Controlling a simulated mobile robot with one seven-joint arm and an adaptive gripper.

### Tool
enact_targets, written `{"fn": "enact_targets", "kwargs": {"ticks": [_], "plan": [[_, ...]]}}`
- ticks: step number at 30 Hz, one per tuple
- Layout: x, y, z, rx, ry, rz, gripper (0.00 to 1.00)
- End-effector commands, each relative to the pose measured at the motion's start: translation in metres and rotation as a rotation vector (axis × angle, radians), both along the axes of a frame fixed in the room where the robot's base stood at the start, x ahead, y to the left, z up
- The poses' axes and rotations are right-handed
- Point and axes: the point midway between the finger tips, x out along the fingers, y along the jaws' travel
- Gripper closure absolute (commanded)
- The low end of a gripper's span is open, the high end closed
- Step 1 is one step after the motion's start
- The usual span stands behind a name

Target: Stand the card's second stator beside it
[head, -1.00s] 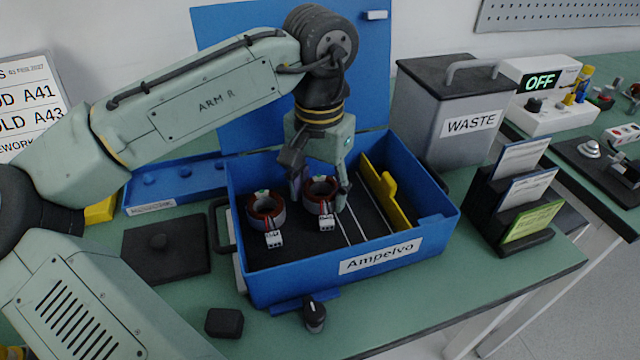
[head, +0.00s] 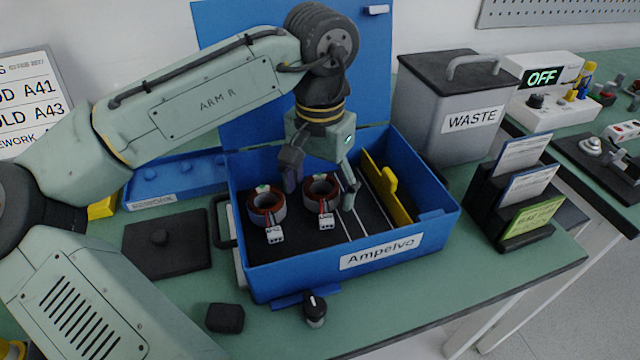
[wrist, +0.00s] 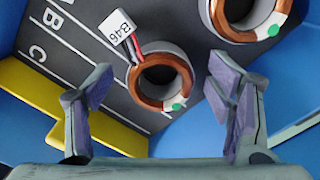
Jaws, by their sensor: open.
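The blue box (head: 300,285) marked Ampelvo stands open on the bench with two ring-shaped stators side by side on its dark floor. The left stator (head: 266,206) has a red-brown winding and a white tag. In the wrist view, my open gripper (wrist: 158,95) shows gaps beside that stator (wrist: 163,78); the other stator (wrist: 245,18) is at the top right.
A yellow divider (head: 384,190) stands in the box's right part. Floor letters B and C mark lanes in the wrist view. A wall card (head: 30,105) shows A41 and A43. A waste bin (head: 440,110) and a card rack (head: 510,215) stand at right.

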Motion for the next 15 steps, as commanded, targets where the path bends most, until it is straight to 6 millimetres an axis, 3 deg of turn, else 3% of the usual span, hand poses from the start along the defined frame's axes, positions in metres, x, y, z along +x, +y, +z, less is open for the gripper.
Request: {"fn": "enact_targets", "kwargs": {"ticks": [5, 15], "plan": [[0.001, 0.000, 0.010, -0.001, -0.002, 0.001, 0.26], [0.000, -0.001, 0.080, -0.002, -0.002, 0.000, 0.26]]}}
